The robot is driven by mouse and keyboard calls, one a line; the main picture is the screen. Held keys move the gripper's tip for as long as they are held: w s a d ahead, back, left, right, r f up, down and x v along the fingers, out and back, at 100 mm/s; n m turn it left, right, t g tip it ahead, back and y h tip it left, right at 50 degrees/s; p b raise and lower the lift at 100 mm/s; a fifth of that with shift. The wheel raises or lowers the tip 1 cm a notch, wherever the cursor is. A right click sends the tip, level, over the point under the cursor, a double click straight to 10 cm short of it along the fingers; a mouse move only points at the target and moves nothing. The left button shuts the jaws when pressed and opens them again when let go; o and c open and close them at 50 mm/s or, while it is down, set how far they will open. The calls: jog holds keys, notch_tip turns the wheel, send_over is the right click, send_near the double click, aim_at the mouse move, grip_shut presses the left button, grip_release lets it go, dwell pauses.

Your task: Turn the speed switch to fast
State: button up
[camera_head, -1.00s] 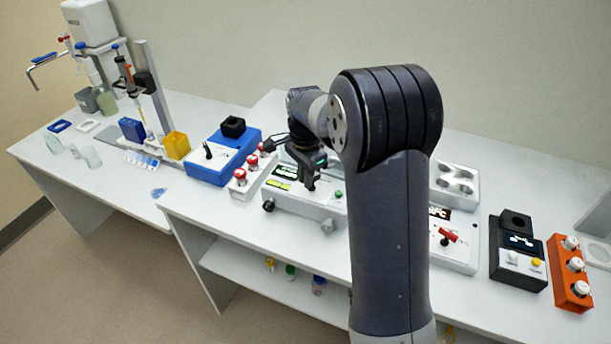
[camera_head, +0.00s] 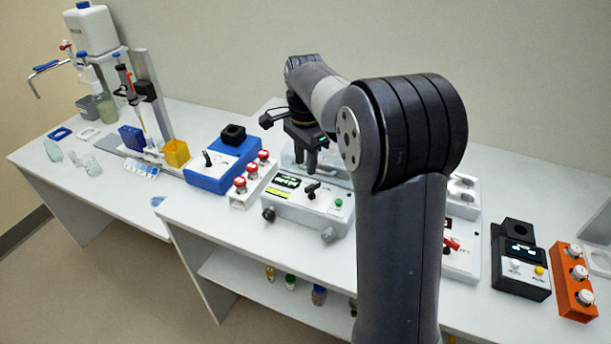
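A white device box (camera_head: 290,208) stands in the middle of the bench. It has green displays, a green button, knobs on its front and a black lever switch (camera_head: 312,189) on top. A blue device (camera_head: 212,178) to its left also carries a black lever switch (camera_head: 207,157). The labels are too small to read, so I cannot tell which is the speed switch or where "fast" lies. My gripper (camera_head: 307,166) points down just behind the white device's lever, seemingly apart from it. Its finger gap is not clear.
A white block with red-capped vials (camera_head: 240,195) stands between the two devices. A red-switched white device (camera_head: 458,250) is partly hidden behind my arm. A black device (camera_head: 519,262) and an orange rack (camera_head: 574,283) stand at the right.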

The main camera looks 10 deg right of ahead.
aim_at(306, 188)
notch_tip(306, 188, up, 3)
jog(key=shift+f, duration=0.1)
jog(key=shift+f, duration=0.1)
dwell(0.5)
notch_tip(306, 188, down, 11)
jog(key=shift+r+p, duration=0.1)
jog(key=shift+p, duration=0.35)
jog(key=shift+s, duration=0.1)
jog(key=shift+n, duration=0.3)
